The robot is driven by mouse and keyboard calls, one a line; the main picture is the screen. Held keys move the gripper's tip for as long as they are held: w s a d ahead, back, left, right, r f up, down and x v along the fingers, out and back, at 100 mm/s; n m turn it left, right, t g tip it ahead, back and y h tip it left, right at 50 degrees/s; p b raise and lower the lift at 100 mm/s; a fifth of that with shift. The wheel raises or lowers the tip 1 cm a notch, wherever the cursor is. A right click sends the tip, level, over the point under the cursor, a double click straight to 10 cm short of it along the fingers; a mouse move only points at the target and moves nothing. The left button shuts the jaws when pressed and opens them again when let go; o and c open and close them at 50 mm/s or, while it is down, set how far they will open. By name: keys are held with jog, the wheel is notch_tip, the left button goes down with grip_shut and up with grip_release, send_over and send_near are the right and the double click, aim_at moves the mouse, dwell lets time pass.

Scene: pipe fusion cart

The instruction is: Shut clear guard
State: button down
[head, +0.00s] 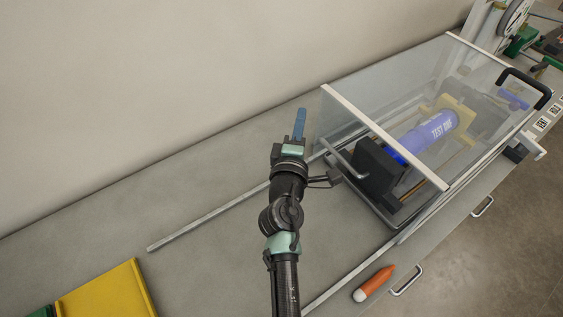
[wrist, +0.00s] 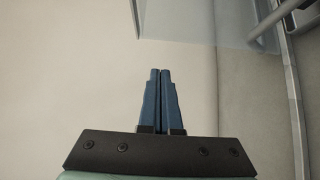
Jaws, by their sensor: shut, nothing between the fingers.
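The clear guard (head: 375,98) is a see-through box with white edge bars and a black handle (head: 528,85) at its far right end. It stands over the machine with the blue pipe (head: 430,131), at the right of the head view. Two long rails run out from it to the lower left. My gripper (head: 301,112) is shut and empty, just left of the guard's near-left end. In the wrist view my gripper (wrist: 160,72) shows its blue fingers together, with a see-through panel (wrist: 195,20) beyond them. I cannot tell whether they touch the guard.
The grey bench top (head: 215,180) is clear along the left rail (head: 205,219). A yellow tray (head: 105,292) lies at the lower left. An orange marker-like object (head: 374,284) lies near the front edge. A plain wall rises behind. A black block (head: 375,165) sits by the pipe's end.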

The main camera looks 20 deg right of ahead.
jog(key=b+v, duration=0.1)
jog(key=v, duration=0.8)
jog(key=shift+d+f, duration=0.15)
jog(key=shift+d, duration=0.1)
